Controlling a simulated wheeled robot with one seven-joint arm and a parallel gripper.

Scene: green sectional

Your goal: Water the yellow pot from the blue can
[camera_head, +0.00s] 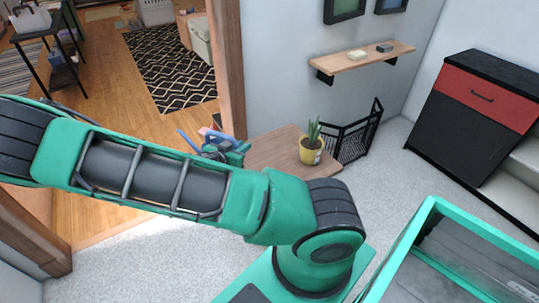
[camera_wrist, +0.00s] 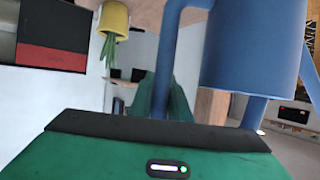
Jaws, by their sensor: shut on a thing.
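The yellow pot (camera_head: 311,152) stands upright on a small wooden table (camera_head: 262,152) and holds a green spiky plant (camera_head: 313,131). In the wrist view, which looks upside down, the pot (camera_wrist: 114,18) is at the top left. The blue can (camera_wrist: 253,45) fills the upper right of that view. My gripper (camera_wrist: 165,92) is shut on the can's handle. In the head view, my gripper (camera_head: 236,153) and the can (camera_head: 217,136) are at the table's left side, apart from the pot. My arm partly hides them. I cannot see any water.
A wall shelf (camera_head: 365,60) with small items hangs above the table's right side. A black mesh rack (camera_head: 357,135) stands right of the table. A wooden door frame (camera_head: 228,70) rises behind the gripper. A red and black cabinet (camera_head: 480,95) is at the right.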

